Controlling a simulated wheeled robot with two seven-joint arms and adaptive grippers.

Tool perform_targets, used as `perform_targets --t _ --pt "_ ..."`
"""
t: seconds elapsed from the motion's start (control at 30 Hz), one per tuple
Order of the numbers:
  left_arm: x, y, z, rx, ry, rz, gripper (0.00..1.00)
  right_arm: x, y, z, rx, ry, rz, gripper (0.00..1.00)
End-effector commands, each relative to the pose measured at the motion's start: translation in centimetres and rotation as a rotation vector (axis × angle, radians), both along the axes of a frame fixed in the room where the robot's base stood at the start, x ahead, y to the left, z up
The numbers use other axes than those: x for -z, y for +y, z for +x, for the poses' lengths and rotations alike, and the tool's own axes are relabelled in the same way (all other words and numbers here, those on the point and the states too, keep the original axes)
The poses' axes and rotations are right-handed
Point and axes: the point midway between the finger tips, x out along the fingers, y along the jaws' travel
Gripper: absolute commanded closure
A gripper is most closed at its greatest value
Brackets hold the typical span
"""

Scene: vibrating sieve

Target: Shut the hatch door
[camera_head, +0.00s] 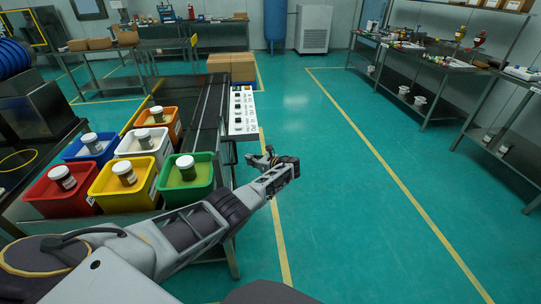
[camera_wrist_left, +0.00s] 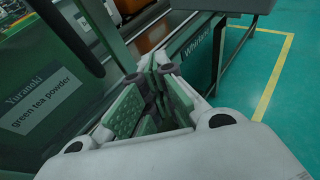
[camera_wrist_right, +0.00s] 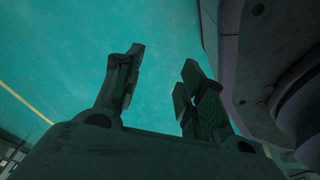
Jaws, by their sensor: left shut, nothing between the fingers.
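I cannot pick out a hatch door in any view. My left arm reaches in from the lower left of the head view, past the front of the bins. My left gripper (camera_head: 257,159) is over the floor, just right of the bench that holds the bins.
Several coloured bins with white-lidded jars, including a green bin (camera_head: 205,192), stand on the bench beside my left arm. A white control panel (camera_head: 242,110) runs along its right side. Cardboard boxes (camera_head: 231,67) are behind. The floor (camera_head: 335,190) right of the bench is clear.

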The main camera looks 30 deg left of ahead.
Motion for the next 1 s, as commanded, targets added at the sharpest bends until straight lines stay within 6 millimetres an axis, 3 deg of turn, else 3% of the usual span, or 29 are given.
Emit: perform_targets --t 0.33,1.0 --pt "-0.5 -1.5 1.0 0.001 0.000 0.000 1.00 -0.9 1.8 1.5 0.004 0.001 0.018 0.60" --pt "-1.3 -3.8 2.6 0.002 -0.001 0.000 1.00 -5.0 3.7 3.9 -0.003 0.026 0.031 0.60"
